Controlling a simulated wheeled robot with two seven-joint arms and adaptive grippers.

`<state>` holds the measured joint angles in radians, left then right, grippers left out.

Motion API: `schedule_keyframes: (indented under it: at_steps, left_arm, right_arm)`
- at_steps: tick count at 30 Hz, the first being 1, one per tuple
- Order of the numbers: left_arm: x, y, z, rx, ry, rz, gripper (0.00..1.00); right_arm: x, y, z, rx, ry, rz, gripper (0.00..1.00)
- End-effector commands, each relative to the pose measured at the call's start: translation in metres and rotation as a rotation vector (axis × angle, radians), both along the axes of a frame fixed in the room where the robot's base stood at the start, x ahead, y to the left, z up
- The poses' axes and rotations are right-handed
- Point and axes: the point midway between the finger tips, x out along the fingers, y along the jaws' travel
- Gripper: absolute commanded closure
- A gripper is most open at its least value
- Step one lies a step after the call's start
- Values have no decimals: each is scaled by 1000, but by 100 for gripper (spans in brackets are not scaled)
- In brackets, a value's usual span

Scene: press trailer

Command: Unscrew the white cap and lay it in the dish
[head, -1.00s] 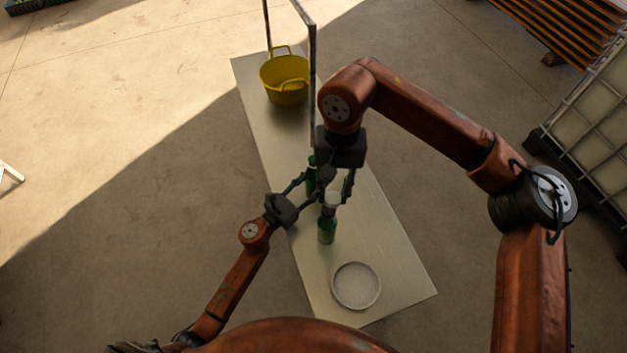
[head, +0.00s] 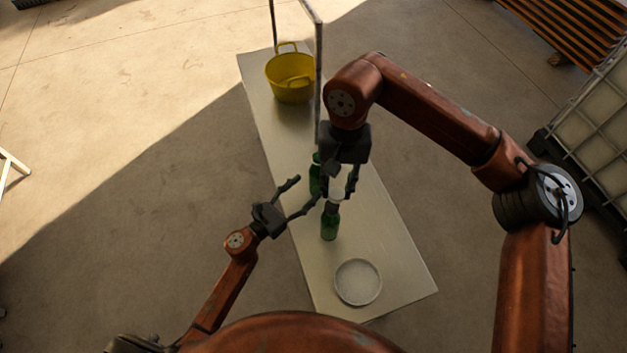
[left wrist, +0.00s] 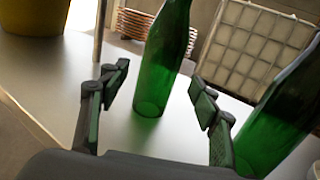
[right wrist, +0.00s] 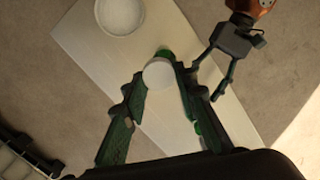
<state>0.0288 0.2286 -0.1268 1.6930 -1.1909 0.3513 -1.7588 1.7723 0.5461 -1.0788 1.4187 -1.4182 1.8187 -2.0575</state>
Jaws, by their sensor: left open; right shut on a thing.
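The white cap (head: 337,188) is between the fingers of my right gripper (head: 342,181), which is shut on it. In the right wrist view the cap (right wrist: 158,74) shows between the fingertips. A green bottle (head: 329,227) stands upright below it; its dark neck shows under the cap, and I cannot tell whether they touch. My left gripper (head: 292,197) is open and empty, left of this bottle. In the left wrist view the bottle (left wrist: 278,118) is at the right, its top out of frame. The round dish (head: 358,282) lies on the table's near end, appearing empty.
A second green bottle (head: 316,176) stands just behind, partly hidden by my right gripper; it also shows in the left wrist view (left wrist: 163,65). A yellow tub (head: 290,80) and an upright frame (head: 318,70) are at the table's far end. The table (head: 395,245) is bare beside the dish.

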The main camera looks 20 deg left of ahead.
Motion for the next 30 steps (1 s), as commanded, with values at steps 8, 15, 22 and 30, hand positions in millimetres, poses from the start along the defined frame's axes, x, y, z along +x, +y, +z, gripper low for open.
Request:
schedule_keyframes:
  at_steps: [8, 15, 22, 30]
  left_arm:
    - [-41, 23, 0, 0, 1, 1, 43]
    - [-50, 27, 0, 0, -1, -1, 43]
    - [-49, 29, 1, -24, 10, 9, 43]
    - [-49, 70, -3, -460, 195, 172, 43]
  right_arm:
    - [-1, 0, 4, 0, -3, 1, 100]
    - [-1, 0, 4, 0, -3, 0, 100]
    - [-1, 0, 4, 0, -3, 0, 100]
    - [-1, 0, 4, 1, -3, 0, 100]
